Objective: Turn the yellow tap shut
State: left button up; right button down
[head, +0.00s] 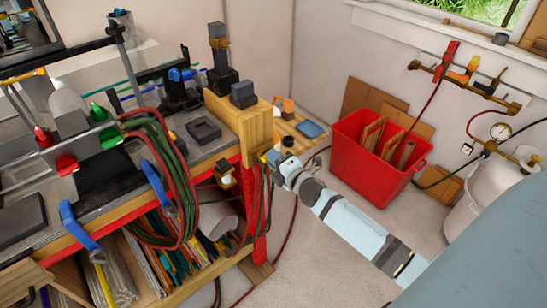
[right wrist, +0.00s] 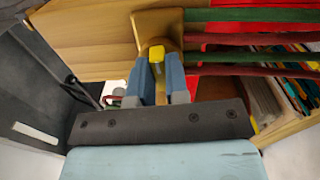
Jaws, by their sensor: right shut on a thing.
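The yellow tap (right wrist: 157,54) sits in front of a wooden plate at the end of the workbench. In the right wrist view it is between the two blue-grey fingertips of my right gripper (right wrist: 159,76). In the head view my right gripper (head: 273,160) is at the bench's right end, shut on the yellow tap, whose small yellow part (head: 264,157) shows beside the fingers. The fingers hide much of the tap, and the handle's angle cannot be told. My left gripper is not in view.
Red and green hoses (head: 152,150) hang in loops along the bench front, near my right gripper. A red crate (head: 375,160) stands on the floor to the right. A wall pipe with several taps (head: 470,86) and a white gas cylinder (head: 490,207) are at far right.

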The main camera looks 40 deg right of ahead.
jog(key=shift+m, duration=0.7)
jog(key=c, duration=1.1)
grip_release()
jog(key=s, duration=0.4)
jog(key=s+b, duration=0.1)
jog(key=s, duration=0.4)
jog(key=s+d, duration=0.1)
jog(key=s, duration=0.3)
jog(key=shift+s+b, duration=0.4)
jog(key=s+a+f+m+g+p, duration=0.2)
jog(key=s+a+f+m, duration=0.1)
jog(key=s+a+m, duration=0.1)
jog(key=s+a+f+m+g+y+p, duration=0.1)
jog(key=s+a+f+m+g+p, duration=0.1)
jog(key=s+a+m, duration=0.2)
jog(key=s+a+f+m+g+y+p, duration=0.1)
jog(key=s+a+f+m+g+p, duration=0.2)
jog(key=a+m, duration=0.4)
jog(key=shift+s+a+f, duration=0.1)
jog(key=shift+s+a, duration=0.15)
jog(key=shift+a, duration=0.3)
jog(key=shift+s+a+f, duration=0.1)
jog(key=shift+s+a, duration=0.1)
jog(key=shift+a, duration=0.4)
jog(key=shift+s+a+f, duration=0.1)
jog(key=shift+s+a, duration=0.15)
jog(key=shift+a, duration=0.3)
